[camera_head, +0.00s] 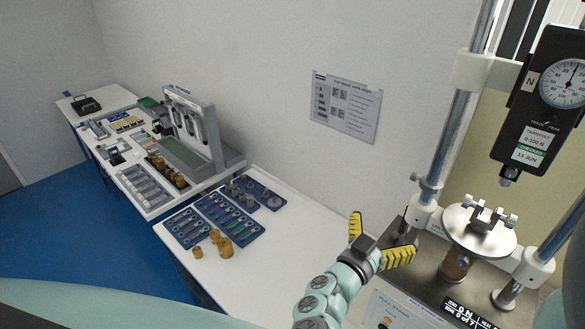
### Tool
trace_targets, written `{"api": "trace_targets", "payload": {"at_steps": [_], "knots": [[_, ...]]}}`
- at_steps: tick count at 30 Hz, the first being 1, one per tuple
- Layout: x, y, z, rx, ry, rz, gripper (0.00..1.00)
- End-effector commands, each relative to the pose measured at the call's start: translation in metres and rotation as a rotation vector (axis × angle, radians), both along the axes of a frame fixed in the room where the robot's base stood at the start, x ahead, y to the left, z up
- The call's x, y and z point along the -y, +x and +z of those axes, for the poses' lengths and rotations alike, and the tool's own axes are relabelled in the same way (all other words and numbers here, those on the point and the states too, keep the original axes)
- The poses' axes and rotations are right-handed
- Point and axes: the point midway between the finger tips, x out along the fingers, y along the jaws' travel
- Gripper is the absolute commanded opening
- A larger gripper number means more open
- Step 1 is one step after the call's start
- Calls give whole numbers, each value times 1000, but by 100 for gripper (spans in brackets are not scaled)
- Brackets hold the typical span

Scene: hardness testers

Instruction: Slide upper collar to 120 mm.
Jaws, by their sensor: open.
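A test stand with shiny vertical columns fills the right side. On its left column (453,140), a small grey collar with a side knob (428,184) sits low down, just above the white column foot (420,212). A large white bracket (482,72) surrounds the same column higher up. I cannot tell for sure which of these is the upper collar. I see no readable millimetre scale. My gripper (385,231) is open, with its yellow fingers spread and nothing between them. It is left of the column foot, apart from the small collar.
A dial gauge (545,100) hangs over a round plate with clamps (478,230) on the stand. A white table (300,205) holds blue trays (222,238) and brass weights (226,247). A grey rack (205,140) stands farther back. The table between trays and gripper is clear.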

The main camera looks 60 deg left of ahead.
Motion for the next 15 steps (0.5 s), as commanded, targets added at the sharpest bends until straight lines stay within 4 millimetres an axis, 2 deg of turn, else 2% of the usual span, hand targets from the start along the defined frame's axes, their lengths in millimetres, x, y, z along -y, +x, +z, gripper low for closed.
{"api": "trace_targets", "payload": {"at_steps": [3,9,15], "knots": [[-4,26,4,9,5,-10,100],[-10,60,6,8,3,-9,100],[-13,77,6,6,2,-10,100]]}}
